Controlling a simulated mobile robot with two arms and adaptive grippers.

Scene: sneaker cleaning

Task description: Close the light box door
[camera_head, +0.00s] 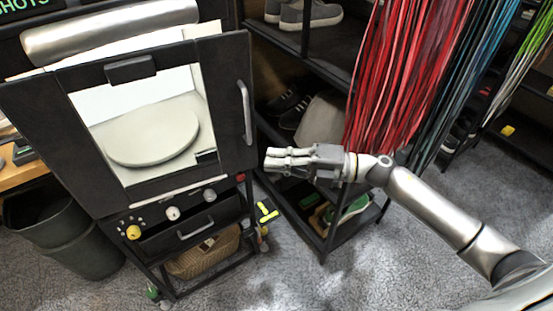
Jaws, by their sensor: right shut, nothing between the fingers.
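The light box (165,208) stands at the left, a black cabinet with knobs and a drawer below. Its door (233,95) has a black frame, a large window and a metal handle (245,112) on the right side. A white round turntable (152,132) shows through the window. The door lies across the box front; I cannot tell whether a small gap remains at its edge. My right gripper (268,160) is shut and empty, just right of the door's lower right corner, with its fingers pointing left. It appears apart from the handle. My left gripper is out of view.
A dark shelf rack (325,232) with shoes stands behind and below my right gripper. Red laces (405,70) hang above my right forearm. A dark bin (75,240) stands left of the box. Grey carpet (340,285) is open in front.

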